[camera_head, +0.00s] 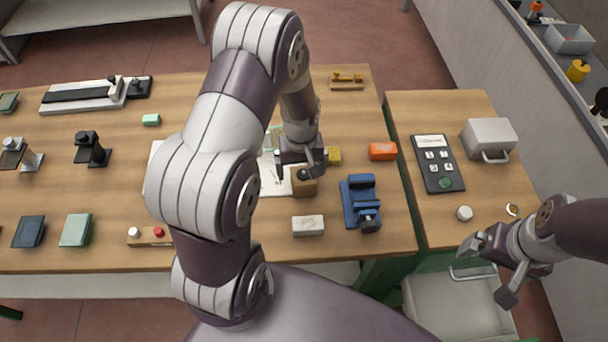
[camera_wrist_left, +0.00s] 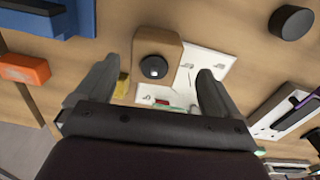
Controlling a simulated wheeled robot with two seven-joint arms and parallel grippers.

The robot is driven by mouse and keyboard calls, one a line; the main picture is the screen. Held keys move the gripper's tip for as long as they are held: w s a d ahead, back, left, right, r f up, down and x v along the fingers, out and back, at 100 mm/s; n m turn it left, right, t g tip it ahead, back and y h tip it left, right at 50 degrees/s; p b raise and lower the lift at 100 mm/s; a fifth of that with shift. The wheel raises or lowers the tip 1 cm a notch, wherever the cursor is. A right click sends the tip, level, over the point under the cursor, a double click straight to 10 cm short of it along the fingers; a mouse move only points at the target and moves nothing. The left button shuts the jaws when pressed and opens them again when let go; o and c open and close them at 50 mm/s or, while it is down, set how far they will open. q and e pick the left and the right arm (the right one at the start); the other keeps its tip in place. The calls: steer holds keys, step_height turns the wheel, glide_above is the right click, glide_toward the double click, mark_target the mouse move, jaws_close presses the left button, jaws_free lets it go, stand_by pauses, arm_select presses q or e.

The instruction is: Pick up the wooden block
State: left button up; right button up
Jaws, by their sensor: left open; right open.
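The wooden block (camera_head: 305,187), light brown with a round dark knob on it, stands on the left table just in front of my left gripper (camera_head: 302,170). In the left wrist view the block (camera_wrist_left: 157,35) shows ahead, between the lines of the two fingers. My left gripper (camera_wrist_left: 158,80) is open and empty, its fingers spread wider than the block. I cannot tell how far the fingertips are above it. The gripper hides part of the block in the head view. My right gripper (camera_head: 488,268) is open and empty, in front of the right table.
Near the block are a white block (camera_head: 308,225), a blue vise-like device (camera_head: 361,203), an orange box (camera_head: 382,151) and a yellow block (camera_head: 333,156). A white sheet (camera_head: 270,180) lies beside it. A keypad panel (camera_head: 437,163) and grey box (camera_head: 489,138) occupy the right table.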

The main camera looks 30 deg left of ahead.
mark_target(303, 175)
arm_select(q)
steer(key=f+p, duration=0.1)
steer(key=f, duration=0.2)
steer(key=w+f+p, duration=0.1)
steer(key=f, duration=0.2)
steer(key=shift+w+d, duration=0.1)
steer(key=shift+w, duration=0.1)
steer(key=shift+s+f, duration=0.15)
steer(key=shift+f, duration=0.05)
steer(key=shift+s+r, duration=0.15)
steer(key=shift+s, duration=0.2)
steer(key=c, duration=0.5)
steer(key=shift+w, duration=0.25)
steer(key=c, duration=0.6)
steer(key=shift+c, duration=0.2)
arm_select(e)
steer(key=shift+w+r, duration=0.75)
steer(key=shift+w, duration=0.05)
